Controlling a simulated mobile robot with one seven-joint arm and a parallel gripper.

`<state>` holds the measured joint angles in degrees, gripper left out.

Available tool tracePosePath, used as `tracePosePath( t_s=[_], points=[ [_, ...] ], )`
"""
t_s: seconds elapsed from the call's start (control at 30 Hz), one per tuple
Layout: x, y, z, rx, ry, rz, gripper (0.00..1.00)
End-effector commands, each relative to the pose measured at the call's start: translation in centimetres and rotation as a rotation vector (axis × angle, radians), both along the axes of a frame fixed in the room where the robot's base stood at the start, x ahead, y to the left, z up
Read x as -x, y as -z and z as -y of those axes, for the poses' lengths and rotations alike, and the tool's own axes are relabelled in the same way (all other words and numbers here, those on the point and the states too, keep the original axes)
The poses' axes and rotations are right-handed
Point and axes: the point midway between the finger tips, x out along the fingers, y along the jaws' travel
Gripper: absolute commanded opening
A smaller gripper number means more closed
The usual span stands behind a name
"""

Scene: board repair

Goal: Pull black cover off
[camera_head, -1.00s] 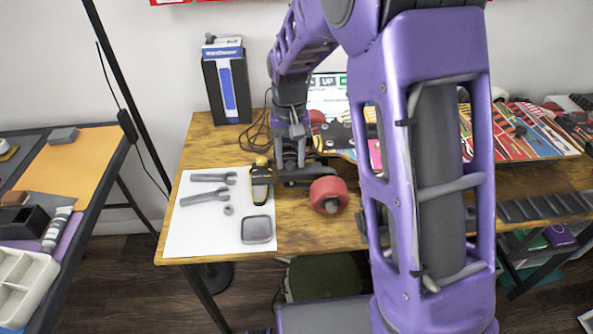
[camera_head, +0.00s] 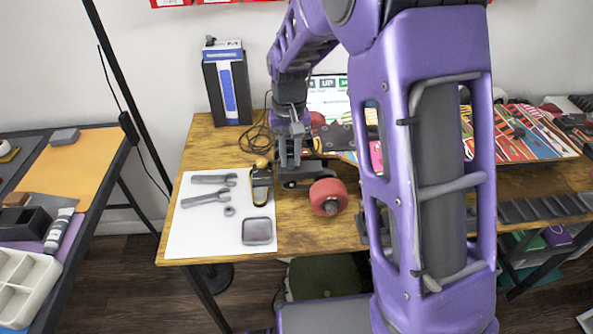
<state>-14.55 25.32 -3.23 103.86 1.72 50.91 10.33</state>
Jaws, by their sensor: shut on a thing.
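My gripper (camera_head: 291,160) points down over the left end of the skateboard's dark truck (camera_head: 303,179). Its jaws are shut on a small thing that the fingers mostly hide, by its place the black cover. I cannot make out the cover's outline, or whether it still touches the truck. The upside-down skateboard (camera_head: 340,138) lies on the wooden table, its deck partly behind my arm. A red wheel (camera_head: 328,196) sits at the near end of the truck, and another red wheel (camera_head: 317,119) shows behind the gripper.
A white sheet (camera_head: 200,240) left of the gripper holds wrenches (camera_head: 206,197), a black-and-yellow tool (camera_head: 261,186) and a grey square dish (camera_head: 257,231). A black-and-blue box (camera_head: 227,85) stands at the back left. My arm hides much of the table's right side.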

Motion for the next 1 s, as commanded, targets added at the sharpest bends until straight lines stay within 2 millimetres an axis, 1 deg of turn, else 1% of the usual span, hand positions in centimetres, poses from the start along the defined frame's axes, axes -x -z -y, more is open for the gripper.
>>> tracePosePath(
  t_s=[0.03, 0.7, 1.0],
  points=[
    [0.0, -0.5, 0.0, 0.000, 0.000, 0.001, 0.00],
    [0.0, -3.8, 0.0, 0.000, 0.000, 0.002, 0.00],
    [0.0, -3.8, 0.0, 0.000, 0.000, 0.001, 0.00]
  ],
)
